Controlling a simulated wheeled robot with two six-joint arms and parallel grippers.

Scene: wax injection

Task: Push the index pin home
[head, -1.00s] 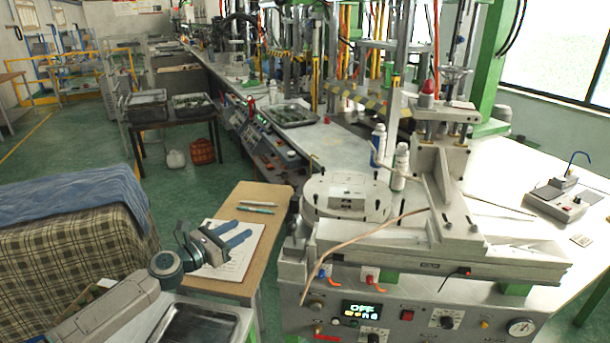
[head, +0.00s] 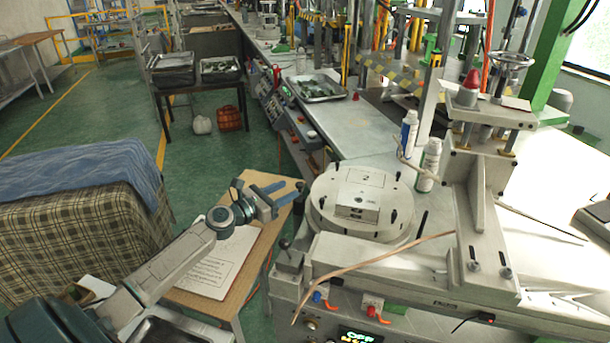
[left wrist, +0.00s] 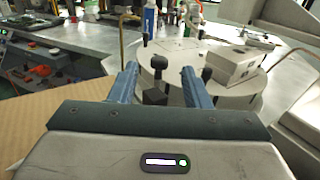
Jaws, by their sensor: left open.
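The index pin is most likely the black-knobbed pin (head: 285,244) on a block at the left front edge of the round turntable (head: 322,222). In the left wrist view a black knob on a dark block (left wrist: 158,64) shows beyond and between my fingers, apart from them. A pale mould block marked 2 (head: 358,192) sits on the turntable. My left gripper (head: 288,191) is open and empty, left of the turntable, over the small wooden table. Its two blue fingers also show in the left wrist view (left wrist: 158,80). My right gripper is not in view.
The wooden table (head: 252,262) holds a printed sheet (head: 215,265). A copper-coloured hose (head: 375,262) crosses the machine front. A press column (head: 480,215) and two bottles (head: 428,165) stand right of and behind the turntable.

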